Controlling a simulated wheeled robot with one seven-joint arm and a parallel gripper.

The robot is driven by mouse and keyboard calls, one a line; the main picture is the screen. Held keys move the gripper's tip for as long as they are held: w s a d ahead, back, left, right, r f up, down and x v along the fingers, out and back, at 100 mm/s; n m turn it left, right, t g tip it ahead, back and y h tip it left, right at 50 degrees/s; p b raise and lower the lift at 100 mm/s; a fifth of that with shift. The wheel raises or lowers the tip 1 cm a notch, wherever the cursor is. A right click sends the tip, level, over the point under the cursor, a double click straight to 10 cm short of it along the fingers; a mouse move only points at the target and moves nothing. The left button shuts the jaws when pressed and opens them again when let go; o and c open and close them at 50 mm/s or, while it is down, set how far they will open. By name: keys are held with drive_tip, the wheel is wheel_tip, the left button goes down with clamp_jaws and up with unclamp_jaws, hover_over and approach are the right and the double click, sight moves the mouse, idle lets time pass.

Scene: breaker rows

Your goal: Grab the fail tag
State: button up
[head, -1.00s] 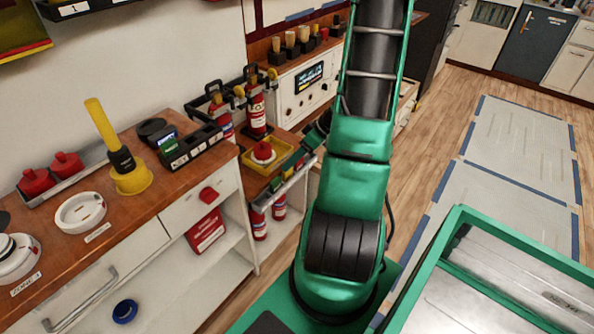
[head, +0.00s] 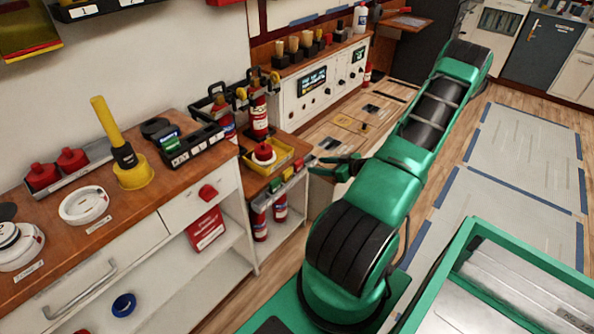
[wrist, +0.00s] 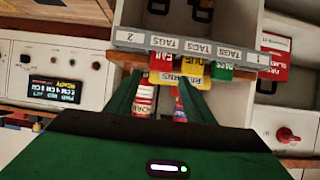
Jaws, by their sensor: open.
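The fail tag (wrist: 163,62) is a small red tag in the wrist view. It hangs on the front of a rack (wrist: 190,46) labelled TAGS, which appears upside down. A yellow tag (wrist: 200,50) and a green tag (wrist: 222,71) hang to its right. In the head view the red tag (head: 298,165) is at the right end of the row, small and hard to read. My gripper (head: 338,165) is open and empty, right of the tags and apart from them. In the wrist view the open fingers (wrist: 160,82) point toward the rack, with the red tag beyond them.
A yellow tray (head: 280,152) with a red-topped item stands on the shelf above the tags. Fire extinguishers (head: 258,118) stand behind it. A wooden counter (head: 130,205) lies at left. A white control panel (head: 310,85) is behind my gripper.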

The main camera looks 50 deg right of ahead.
sight(301, 163)
drive_tip(key=shift+r+x, duration=0.15)
drive_tip(key=shift+x, duration=2.15)
drive_tip(key=shift+r+x, duration=0.1)
drive_tip(key=shift+x, duration=2.2)
drive_tip(key=shift+w+a, duration=0.1)
drive_tip(key=shift+a, duration=0.1)
drive_tip(key=c, duration=0.8)
